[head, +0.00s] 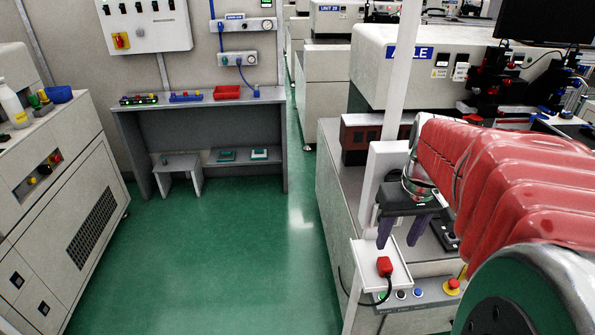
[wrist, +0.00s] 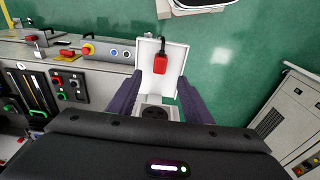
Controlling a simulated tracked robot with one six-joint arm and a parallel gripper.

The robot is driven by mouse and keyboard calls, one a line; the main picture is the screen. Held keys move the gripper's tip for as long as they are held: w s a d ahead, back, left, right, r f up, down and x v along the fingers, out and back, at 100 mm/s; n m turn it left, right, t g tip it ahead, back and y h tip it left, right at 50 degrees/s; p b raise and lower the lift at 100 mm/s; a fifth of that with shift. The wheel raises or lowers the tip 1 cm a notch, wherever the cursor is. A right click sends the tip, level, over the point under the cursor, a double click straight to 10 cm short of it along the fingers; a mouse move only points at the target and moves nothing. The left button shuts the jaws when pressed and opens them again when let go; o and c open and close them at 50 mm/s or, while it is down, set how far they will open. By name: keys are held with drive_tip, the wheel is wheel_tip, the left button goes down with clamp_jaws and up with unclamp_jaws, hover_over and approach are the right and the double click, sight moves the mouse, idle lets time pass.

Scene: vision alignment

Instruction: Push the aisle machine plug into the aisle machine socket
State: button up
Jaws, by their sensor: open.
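The red plug (head: 385,265) rests on a small white shelf (head: 398,277), with a black cable running from it. In the wrist view, the plug (wrist: 159,62) lies on the white shelf (wrist: 147,88), just beyond my fingertips. My gripper (head: 401,236) has purple fingers spread apart with nothing between them, above the shelf. The wrist view shows my gripper (wrist: 160,80) with a finger on either side of the shelf. A dark round socket (wrist: 154,112) on a grey plate shows between the finger bases; I cannot tell if it is the aisle machine socket.
A white post (head: 402,70) rises beside my gripper. A control panel with a red-and-yellow stop button (head: 452,286) is right of the shelf. The machine with the blue sign (head: 410,53) stands behind. Green floor (head: 240,265) is clear to the left, before a grey bench (head: 200,125).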

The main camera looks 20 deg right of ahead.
hover_over(386, 263)
drive_tip(key=shift+s+f, duration=0.25)
drive_tip(key=shift+f, duration=0.8)
drive_tip(key=shift+s+f, duration=0.2)
drive_tip(key=shift+f, duration=0.8)
drive_tip(key=shift+w+f, duration=0.2)
drive_tip(key=shift+f, duration=1.1)
drive_tip(key=shift+w+f, duration=0.15)
drive_tip(key=shift+f, duration=1.15)
drive_tip(key=c, duration=1.1)
